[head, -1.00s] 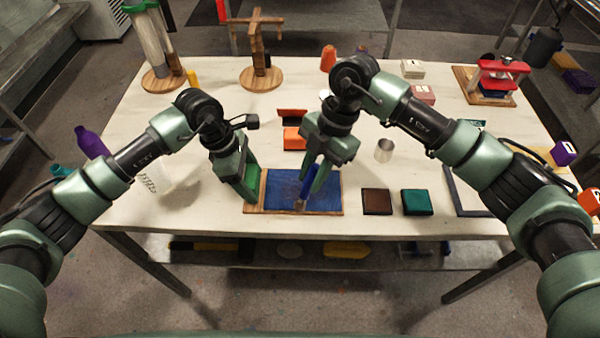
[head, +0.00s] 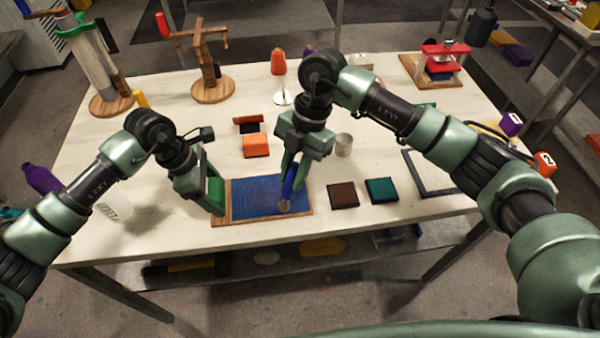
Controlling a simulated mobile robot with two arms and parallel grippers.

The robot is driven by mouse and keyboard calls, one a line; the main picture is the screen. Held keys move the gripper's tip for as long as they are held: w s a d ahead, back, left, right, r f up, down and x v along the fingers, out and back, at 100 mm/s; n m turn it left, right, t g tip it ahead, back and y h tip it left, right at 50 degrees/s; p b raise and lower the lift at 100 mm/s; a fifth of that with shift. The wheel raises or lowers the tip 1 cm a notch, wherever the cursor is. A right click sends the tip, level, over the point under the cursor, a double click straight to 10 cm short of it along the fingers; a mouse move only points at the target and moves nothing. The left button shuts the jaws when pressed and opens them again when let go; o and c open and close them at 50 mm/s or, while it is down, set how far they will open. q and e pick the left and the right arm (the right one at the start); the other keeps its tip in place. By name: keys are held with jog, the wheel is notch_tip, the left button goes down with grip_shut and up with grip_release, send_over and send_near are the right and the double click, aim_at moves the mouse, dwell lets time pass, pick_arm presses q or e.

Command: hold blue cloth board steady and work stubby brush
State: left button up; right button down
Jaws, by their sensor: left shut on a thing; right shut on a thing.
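The blue cloth board (head: 248,196) is a wooden board with blue cloth on top, lying near the table's front edge. My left gripper (head: 215,200) is at the board's left end, shut on that edge; its fingers hide part of the wood. The stubby brush (head: 288,190) has a blue handle and is held tip down over the right part of the cloth. My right gripper (head: 291,172) is shut on its handle. The brush tip (head: 284,206) is at the cloth; I cannot tell whether it touches.
A brown block (head: 343,195) and a teal block (head: 381,190) lie right of the board. An orange block (head: 256,145) and a metal cup (head: 343,145) stand behind. A dark frame (head: 428,190) lies further right. The table's front (head: 300,228) is clear.

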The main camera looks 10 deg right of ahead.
jog(key=shift+a, duration=4.65)
jog(key=shift+d, duration=5.75)
jog(key=shift+w+r, duration=0.2)
jog(key=shift+r, duration=1.8)
jog(key=shift+w+r, duration=0.2)
jog(key=shift+r, duration=1.8)
